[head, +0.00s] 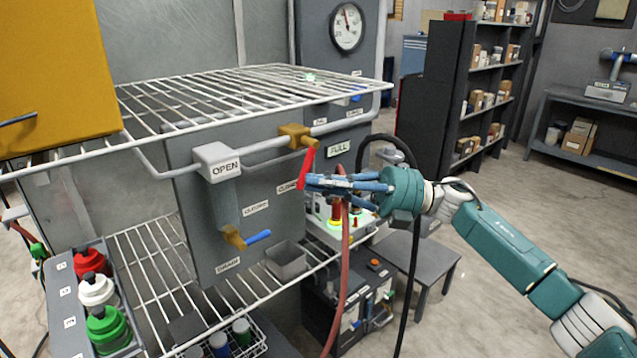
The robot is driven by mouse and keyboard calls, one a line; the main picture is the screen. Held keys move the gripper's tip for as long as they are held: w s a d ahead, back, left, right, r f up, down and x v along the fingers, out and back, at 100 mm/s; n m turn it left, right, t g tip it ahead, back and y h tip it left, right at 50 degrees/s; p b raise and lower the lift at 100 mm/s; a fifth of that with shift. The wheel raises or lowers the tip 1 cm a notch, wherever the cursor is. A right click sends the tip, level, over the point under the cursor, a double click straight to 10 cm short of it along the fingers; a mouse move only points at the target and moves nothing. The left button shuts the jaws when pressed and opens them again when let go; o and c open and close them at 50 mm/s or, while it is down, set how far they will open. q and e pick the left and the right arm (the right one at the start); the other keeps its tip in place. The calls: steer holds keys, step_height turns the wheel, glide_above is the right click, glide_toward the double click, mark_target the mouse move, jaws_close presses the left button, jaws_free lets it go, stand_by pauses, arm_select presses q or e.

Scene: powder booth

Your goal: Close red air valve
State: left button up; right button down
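The red air valve handle (307,167) hangs down, slightly slanted, from a brass valve body (297,135) on the grey pipe below the upper wire shelf. A "CLOSED" label (287,187) is beside its lower end, and a "FULL" label (338,149) is to its right. My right gripper (312,183) reaches in from the right, its blue-grey fingers pointing left with their tips at the handle's lower end. I cannot tell whether they touch it or how far apart they are. My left gripper is not in view.
A white wire rack (200,95) runs above the pipe. A valve with a blue handle (258,237) sits lower on the grey panel. A red hose (344,270) and a black hose (412,270) hang near my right gripper. Bottles in a tray (133,347) stand lower left.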

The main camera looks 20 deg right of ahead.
steer(key=shift+w+d+f+n+g+h, duration=0.15)
steer(key=shift+d+n+g+h, duration=0.15)
steer(key=shift+d+n+h, duration=0.15)
stand_by(0.4)
steer(key=shift+w+d, duration=0.15)
steer(key=shift+d, duration=0.2)
stand_by(3.5)
steer(key=shift+a, duration=0.1)
